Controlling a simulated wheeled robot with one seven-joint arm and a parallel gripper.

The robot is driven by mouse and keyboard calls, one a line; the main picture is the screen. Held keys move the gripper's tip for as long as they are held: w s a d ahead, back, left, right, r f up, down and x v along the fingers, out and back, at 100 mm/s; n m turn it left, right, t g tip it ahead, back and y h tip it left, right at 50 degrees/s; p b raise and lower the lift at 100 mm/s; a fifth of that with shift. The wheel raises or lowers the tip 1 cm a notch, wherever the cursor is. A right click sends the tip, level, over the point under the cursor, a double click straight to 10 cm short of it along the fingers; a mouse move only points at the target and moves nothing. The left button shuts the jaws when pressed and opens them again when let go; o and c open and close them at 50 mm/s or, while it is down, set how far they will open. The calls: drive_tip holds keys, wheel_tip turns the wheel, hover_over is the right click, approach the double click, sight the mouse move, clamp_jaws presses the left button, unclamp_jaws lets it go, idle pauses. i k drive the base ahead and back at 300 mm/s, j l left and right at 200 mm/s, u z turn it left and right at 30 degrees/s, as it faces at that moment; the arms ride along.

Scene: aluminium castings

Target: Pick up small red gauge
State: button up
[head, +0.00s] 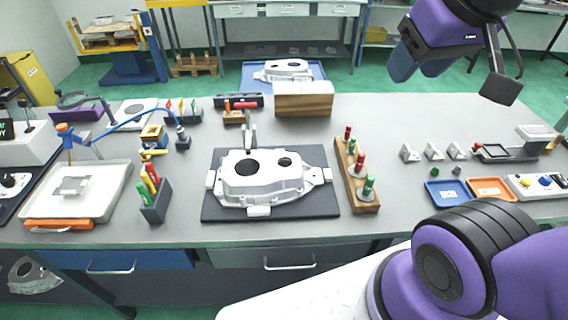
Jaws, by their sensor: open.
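A wooden rack (345,186) stands right of centre on the bench, beside the black mat. It holds a row of upright gauges with coloured handles: red gauges (360,163) towards the back and middle, and a green one (368,184) at the front. Which red gauge is the small one is hard to tell; the rear red gauge (347,133) looks slimmer. My gripper (454,76) is at the upper right, raised above the bench, open and empty, well apart from the rack.
An aluminium casting (262,189) lies on a black mat (312,209) left of the rack. A wooden block (304,104) stands behind. Small metal blocks (433,152), a blue tray (447,203) and an orange tray (491,191) lie to the right. Bench space behind the rack is clear.

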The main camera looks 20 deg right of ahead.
sight(346, 138)
drive_tip(key=i+j+z, duration=0.1)
drive_tip(key=j+z, duration=0.65)
drive_tip(key=z, duration=0.15)
drive_tip(key=i, duration=0.05)
